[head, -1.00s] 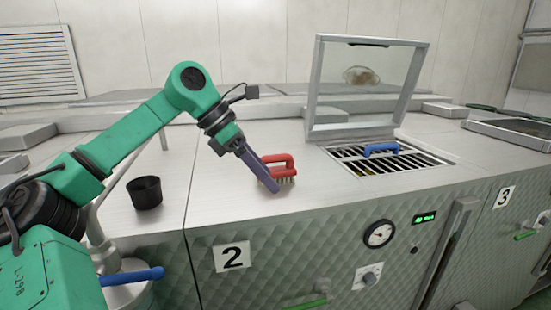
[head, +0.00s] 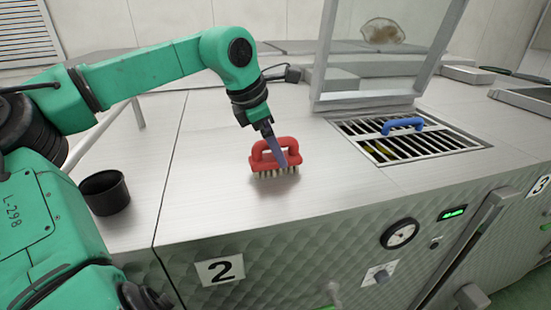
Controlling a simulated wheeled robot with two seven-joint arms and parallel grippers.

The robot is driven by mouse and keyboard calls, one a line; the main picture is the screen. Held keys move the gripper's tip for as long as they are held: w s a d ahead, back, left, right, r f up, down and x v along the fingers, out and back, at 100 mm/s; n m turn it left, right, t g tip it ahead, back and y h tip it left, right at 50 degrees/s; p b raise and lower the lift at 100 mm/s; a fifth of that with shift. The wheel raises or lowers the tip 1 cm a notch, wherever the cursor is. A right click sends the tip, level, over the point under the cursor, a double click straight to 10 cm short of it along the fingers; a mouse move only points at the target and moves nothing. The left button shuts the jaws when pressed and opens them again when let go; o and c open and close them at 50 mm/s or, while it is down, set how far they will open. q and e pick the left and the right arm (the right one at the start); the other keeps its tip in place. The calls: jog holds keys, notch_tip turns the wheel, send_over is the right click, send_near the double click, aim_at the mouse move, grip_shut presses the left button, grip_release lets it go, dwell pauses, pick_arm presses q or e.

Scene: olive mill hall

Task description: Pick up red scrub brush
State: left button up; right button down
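The red scrub brush (head: 261,165) stands bristles down on the steel top above the panel marked 2. It has a red loop handle and pale bristles. My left gripper (head: 278,153) comes down from above onto the brush. One blue-grey finger crosses in front of the handle and hides part of it. The other finger does not show clearly, so I cannot tell whether the gripper is closed on the handle. My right gripper is not in view.
A black cup (head: 105,194) stands on the steel top to the left. A slotted grate (head: 447,140) with a blue handle (head: 402,125) lies to the right, below a raised clear lid (head: 385,45). The steel around the brush is clear.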

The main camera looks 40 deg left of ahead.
pick_arm(q)
jog(key=x, duration=0.3)
jog(key=b+x, duration=0.1)
jog(key=shift+w+a+f, duration=0.15)
jog(key=shift+w+a, duration=0.05)
jog(key=shift+a, duration=0.1)
jog(key=shift+w+d+f, duration=0.15)
jog(key=shift+f, duration=0.05)
jog(key=shift+s+d+r, duration=0.25)
jog(key=shift+d+r, duration=0.05)
jog(key=shift+s, duration=0.1)
jog(key=c, duration=0.9)
jog(key=shift+a, duration=0.15)
grip_shut()
jog(key=shift+r, duration=0.35)
notch_tip(320, 180, up, 8)
jog(key=shift+r+b, duration=0.15)
jog(key=shift+b, duration=0.7)
notch_tip(320, 180, up, 9)
jog(key=p, duration=0.1)
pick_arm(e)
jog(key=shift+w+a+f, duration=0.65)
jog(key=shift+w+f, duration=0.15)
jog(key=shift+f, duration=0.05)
